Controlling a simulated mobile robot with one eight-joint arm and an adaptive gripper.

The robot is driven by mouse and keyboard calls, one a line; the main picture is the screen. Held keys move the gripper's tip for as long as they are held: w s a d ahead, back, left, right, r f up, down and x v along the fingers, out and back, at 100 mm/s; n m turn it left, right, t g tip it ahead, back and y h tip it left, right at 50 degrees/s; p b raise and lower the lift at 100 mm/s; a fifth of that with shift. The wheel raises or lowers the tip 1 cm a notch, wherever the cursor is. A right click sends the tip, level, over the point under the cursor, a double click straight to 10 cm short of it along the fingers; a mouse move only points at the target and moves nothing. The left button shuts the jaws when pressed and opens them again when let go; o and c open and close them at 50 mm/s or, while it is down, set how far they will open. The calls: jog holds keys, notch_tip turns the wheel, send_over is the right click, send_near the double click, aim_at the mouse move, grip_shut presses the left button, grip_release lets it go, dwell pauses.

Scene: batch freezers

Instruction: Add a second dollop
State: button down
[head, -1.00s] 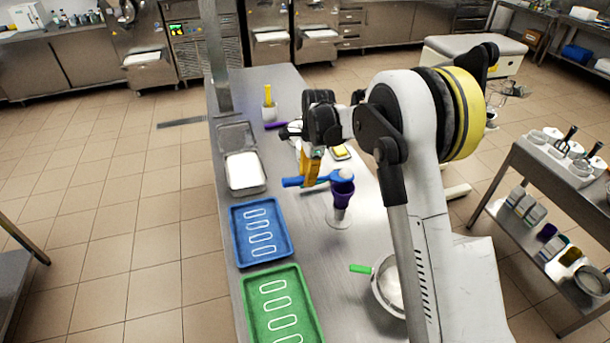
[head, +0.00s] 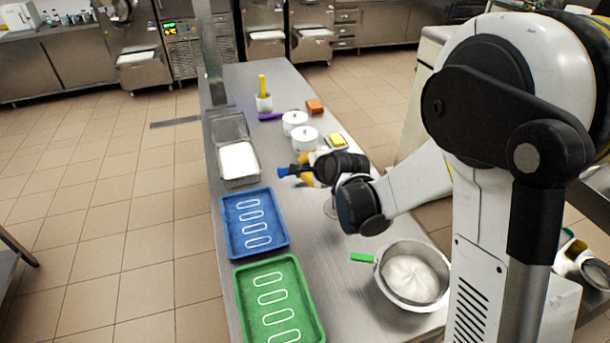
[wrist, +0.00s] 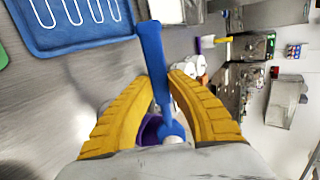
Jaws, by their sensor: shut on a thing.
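My gripper (wrist: 163,82) has yellow fingers and is shut on a blue-handled utensil (wrist: 154,52). The handle runs between the fingers in the wrist view, and its blue end (head: 284,172) sticks out left of my wrist in the head view. The utensil's working end is mostly hidden at the bottom of the wrist view, so I cannot tell what it carries. A purple cup (wrist: 150,127) shows partly behind the left finger. In the head view the cup is hidden by my arm; only part of its clear stand (head: 328,207) shows on the steel table.
A steel pan (head: 219,130) of white contents stands left. Blue (head: 227,222) and green (head: 240,290) trays lie along the left edge. A metal bowl (head: 444,295) of white contents stands at front right. White lidded pots (head: 305,140) and a yellow sponge (head: 338,142) stand beyond my gripper.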

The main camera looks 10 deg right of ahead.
jog(key=shift+s+f+t+y+b, duration=0.15)
jog(key=shift+f+t+y+b, duration=0.2)
jog(key=shift+t+b, duration=1.35)
jog(key=shift+s+f+t+y+b, duration=0.1)
jog(key=shift+f+t+y+b, duration=0.25)
jog(key=shift+b, duration=2.5)
jog(key=shift+t+b, duration=0.25)
jog(key=shift+b, duration=0.05)
jog(key=shift+r+t+b, duration=0.15)
jog(key=shift+t+b, duration=0.15)
jog(key=shift+b, duration=0.3)
jog(key=shift+f+b, duration=0.25)
jog(key=shift+b, duration=0.5)
jog(key=shift+s+r+b, duration=0.1)
jog(key=shift+b, duration=0.75)
